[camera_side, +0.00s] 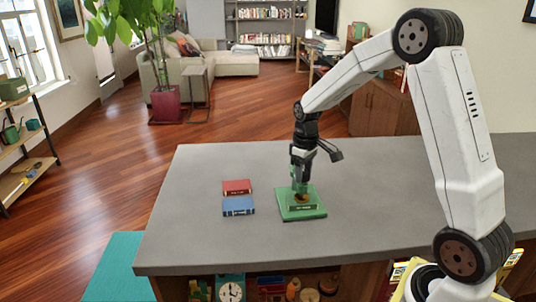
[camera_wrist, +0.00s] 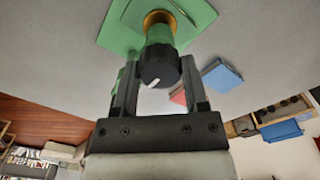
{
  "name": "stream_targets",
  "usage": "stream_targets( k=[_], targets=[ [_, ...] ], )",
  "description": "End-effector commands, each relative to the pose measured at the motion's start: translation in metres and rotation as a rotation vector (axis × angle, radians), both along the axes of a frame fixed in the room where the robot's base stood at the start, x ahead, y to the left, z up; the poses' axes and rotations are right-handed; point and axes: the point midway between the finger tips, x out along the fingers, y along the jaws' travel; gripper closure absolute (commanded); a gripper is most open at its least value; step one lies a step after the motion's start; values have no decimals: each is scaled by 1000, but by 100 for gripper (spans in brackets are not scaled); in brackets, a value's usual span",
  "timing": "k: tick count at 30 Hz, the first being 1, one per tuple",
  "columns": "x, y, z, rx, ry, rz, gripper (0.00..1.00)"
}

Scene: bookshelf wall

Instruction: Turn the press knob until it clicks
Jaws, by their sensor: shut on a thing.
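The green press (camera_side: 301,207) stands on the grey counter, with a flat square base and a short post. Its knob is a dark cap with a white mark; in the wrist view the knob (camera_wrist: 159,67) sits on the green post between my two fingers. An orange-brown ring (camera_wrist: 159,20) surrounds the post at the base. My gripper (camera_side: 299,186) points down over the press and is shut on the knob; it also shows in the wrist view (camera_wrist: 160,85). In the side view my gripper hides most of the knob.
A red book (camera_side: 237,187) and a blue book (camera_side: 238,206) lie on the counter left of the press. The grey counter (camera_side: 400,190) is clear around the press and to its right. Shelves under the counter's front edge hold a clock (camera_side: 231,291) and other items.

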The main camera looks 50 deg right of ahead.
Motion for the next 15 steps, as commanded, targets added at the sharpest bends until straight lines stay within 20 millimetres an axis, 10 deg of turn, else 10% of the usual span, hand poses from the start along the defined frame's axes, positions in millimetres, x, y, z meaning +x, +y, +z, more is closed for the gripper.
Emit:
stream_targets(
  k=[15],
  targets=[
    [0, 0, 1, -1, -2, -489, 100]
  ],
)
